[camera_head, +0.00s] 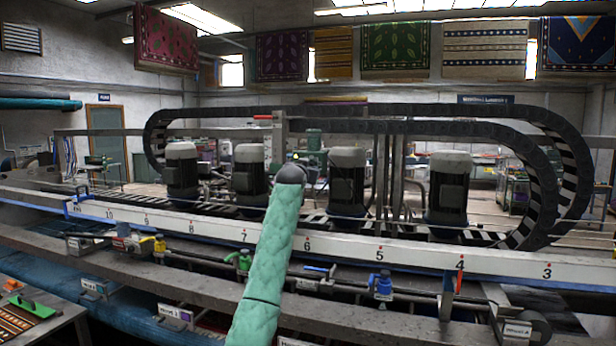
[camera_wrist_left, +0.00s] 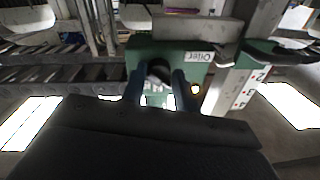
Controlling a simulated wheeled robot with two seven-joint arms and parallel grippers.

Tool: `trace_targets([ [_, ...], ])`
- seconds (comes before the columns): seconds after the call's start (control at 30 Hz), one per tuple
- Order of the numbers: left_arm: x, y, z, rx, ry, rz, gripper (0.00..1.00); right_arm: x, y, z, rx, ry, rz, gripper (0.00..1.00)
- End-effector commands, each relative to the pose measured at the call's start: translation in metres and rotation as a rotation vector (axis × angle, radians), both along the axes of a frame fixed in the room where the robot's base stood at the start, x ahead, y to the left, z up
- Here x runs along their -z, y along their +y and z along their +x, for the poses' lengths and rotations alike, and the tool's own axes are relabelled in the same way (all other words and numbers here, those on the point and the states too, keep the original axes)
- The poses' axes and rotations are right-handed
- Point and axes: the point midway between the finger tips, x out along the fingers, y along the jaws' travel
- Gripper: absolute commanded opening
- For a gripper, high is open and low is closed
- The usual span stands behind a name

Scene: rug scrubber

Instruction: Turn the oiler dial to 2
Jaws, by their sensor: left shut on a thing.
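The green oiler box (camera_wrist_left: 198,54), with a white "Oiler" label, fills the upper middle of the left wrist view. Its dark round dial (camera_wrist_left: 158,70) sits between the two fingers of my left gripper (camera_wrist_left: 156,88), which is shut on it. White markings show below the dial, partly hidden, and I cannot read the setting. In the head view the green oiler (camera_head: 314,141) shows small, behind the end of my green-sleeved arm, which hides the gripper there. My right gripper is in neither view.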

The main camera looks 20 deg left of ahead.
Motion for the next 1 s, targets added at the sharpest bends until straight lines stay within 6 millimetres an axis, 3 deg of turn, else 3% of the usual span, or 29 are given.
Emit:
trace_targets([
  [0.03, 0.004, 0.000, 0.000, 0.000, -0.001, 0.036, 0.07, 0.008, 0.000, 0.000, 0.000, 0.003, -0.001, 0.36],
  [0.1, 0.004, 0.001, 0.000, -0.001, -0.003, 0.090, 0.07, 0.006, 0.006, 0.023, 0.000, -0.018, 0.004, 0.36],
  [0.2, 0.004, 0.001, 0.000, -0.001, -0.005, 0.170, 0.07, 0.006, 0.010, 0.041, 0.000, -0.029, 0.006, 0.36],
  [0.5, 0.004, 0.002, 0.000, 0.000, -0.013, 0.446, 0.07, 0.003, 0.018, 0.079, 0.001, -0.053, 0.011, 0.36],
  [1.0, 0.004, 0.001, 0.001, 0.002, -0.024, 0.822, 0.07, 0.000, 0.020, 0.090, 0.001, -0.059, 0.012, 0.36],
])
